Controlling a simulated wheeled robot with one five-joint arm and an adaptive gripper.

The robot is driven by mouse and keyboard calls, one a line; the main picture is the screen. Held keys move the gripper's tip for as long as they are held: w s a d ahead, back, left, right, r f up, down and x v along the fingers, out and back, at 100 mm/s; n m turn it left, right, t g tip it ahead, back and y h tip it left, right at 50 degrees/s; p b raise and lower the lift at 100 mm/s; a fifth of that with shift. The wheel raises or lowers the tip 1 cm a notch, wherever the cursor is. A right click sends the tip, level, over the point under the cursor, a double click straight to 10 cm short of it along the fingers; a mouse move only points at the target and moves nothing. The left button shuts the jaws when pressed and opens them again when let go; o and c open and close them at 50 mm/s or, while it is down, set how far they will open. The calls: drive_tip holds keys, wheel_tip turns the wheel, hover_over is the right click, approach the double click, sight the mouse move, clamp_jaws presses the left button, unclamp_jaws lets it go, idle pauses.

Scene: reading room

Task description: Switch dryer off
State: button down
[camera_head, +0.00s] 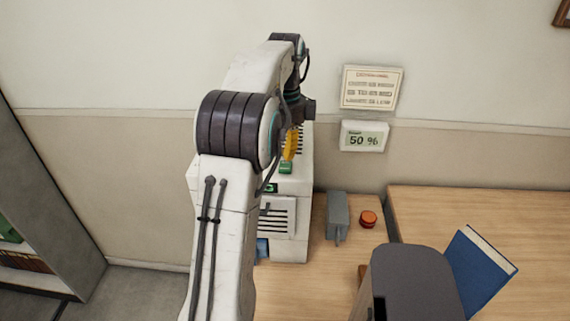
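The dryer, which I take to be the white box (301,178) with a slatted vent (277,216), stands on the wooden desk against the wall. A small green light or display (271,188) shows on its front. A green block (286,168) sits on top near the front edge, with a yellow upright part (291,143) just above it; I cannot tell if that part belongs to the dryer. My arm reaches over from the front and hides the dryer's left side. My gripper (294,112) is at the dryer's top, mostly hidden; its fingers and any contact are unclear.
A grey box (338,214) and an orange-red round button (368,218) stand right of the dryer. A blue book (480,272) leans at the right. A wall display (363,136) reads 50 % below a printed sign (371,87). A shelf (45,215) stands left.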

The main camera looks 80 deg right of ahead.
sight(285, 168)
drive_tip(key=shift+f+b, duration=1.55)
drive_tip(key=shift+f, duration=0.75)
idle(1.2)
wheel_tip(285, 168, up, 7)
drive_tip(key=p, duration=0.7)
drive_tip(key=shift+r, duration=0.1)
idle(1.0)
